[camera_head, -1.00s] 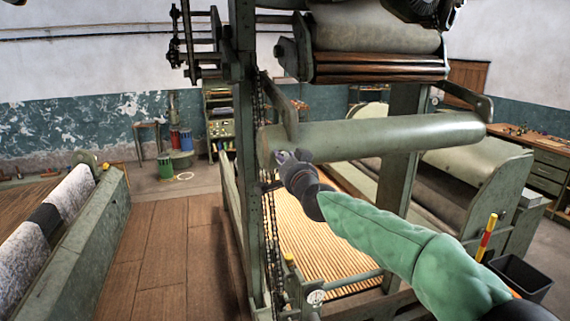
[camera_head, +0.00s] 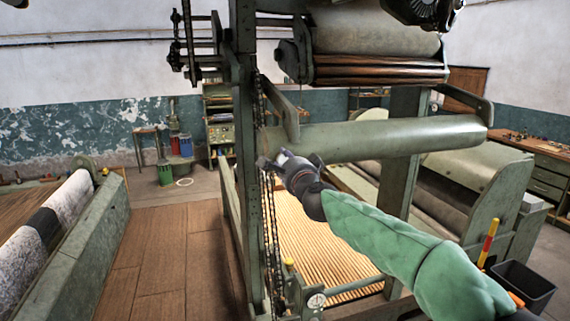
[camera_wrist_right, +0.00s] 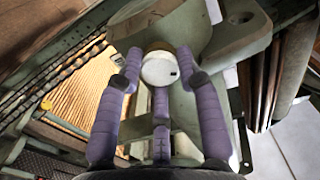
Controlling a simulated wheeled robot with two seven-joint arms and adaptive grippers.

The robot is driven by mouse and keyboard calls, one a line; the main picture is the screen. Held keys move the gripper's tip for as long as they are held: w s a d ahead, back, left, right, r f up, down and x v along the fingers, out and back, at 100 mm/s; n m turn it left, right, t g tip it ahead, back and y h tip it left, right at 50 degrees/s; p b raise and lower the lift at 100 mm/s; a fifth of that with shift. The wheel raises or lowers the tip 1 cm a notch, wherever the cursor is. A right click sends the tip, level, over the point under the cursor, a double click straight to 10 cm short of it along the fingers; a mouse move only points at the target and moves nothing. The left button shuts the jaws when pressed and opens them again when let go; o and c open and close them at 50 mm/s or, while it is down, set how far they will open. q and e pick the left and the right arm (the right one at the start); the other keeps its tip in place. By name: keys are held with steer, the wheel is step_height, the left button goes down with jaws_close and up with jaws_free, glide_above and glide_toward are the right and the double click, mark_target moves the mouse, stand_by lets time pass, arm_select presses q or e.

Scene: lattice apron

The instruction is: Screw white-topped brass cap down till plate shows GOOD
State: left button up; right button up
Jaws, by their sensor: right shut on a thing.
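The white-topped brass cap (camera_wrist_right: 159,70) shows in the right wrist view, its round white top facing the camera and a little brass visible behind it. My right gripper (camera_head: 271,162) is at the left end of the pale green roller in the head view. Its purple fingers (camera_wrist_right: 158,62) are closed around the cap's sides in the right wrist view. The cap is hidden by the gripper in the head view. I cannot make out a plate reading GOOD. My left gripper is not in view.
The green roller (camera_head: 400,138) lies just behind my right gripper. A green upright post (camera_head: 246,200) and a hanging chain (camera_head: 270,225) stand close to its left. Wooden slats (camera_head: 320,245) lie below. Open floor (camera_head: 165,245) is at left.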

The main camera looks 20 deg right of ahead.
steer(key=shift+d+r, duration=0.2)
steer(key=shift+r, duration=0.05)
steer(key=o, duration=1.1)
steer(key=shift+o, duration=0.2)
steer(key=shift+f, duration=0.15)
steer(key=shift+s+a, duration=0.1)
steer(key=shift+s, duration=0.1)
steer(key=s, duration=1.1)
steer(key=shift+s+d, duration=0.3)
steer(key=shift+s, duration=0.05)
